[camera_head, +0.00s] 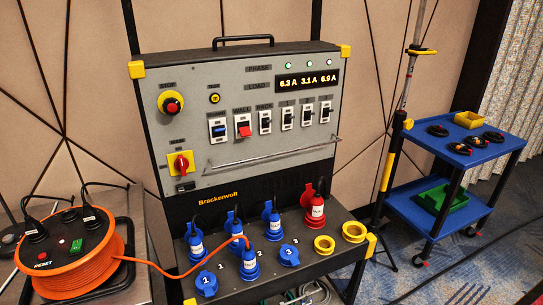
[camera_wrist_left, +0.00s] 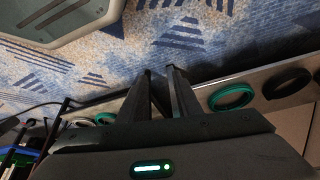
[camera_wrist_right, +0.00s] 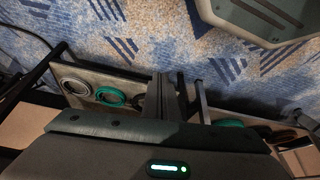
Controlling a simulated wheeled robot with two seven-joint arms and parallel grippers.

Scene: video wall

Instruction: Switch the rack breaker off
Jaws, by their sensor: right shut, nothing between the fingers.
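The rack breaker (camera_head: 265,121) is a dark lever on a white plate, under a label reading RACK, in the middle row of the grey panel (camera_head: 285,150). Its lever is too small for me to tell its position. To its left is a red-levered switch (camera_head: 243,126) under a WALL label. Neither gripper shows in the head view; both are away from the panel. My left gripper (camera_wrist_left: 159,70) has a narrow gap between its fingers and is empty, over carpet. My right gripper (camera_wrist_right: 168,78) is shut and empty, also over carpet.
A metal guard bar (camera_head: 275,154) runs across the panel below the breakers. Blue and red plugs stand on the ledge beneath. An orange cable reel (camera_head: 72,262) is at left, a blue cart (camera_head: 470,160) at right. Green rings (camera_wrist_right: 111,97) lie on a shelf near my right gripper.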

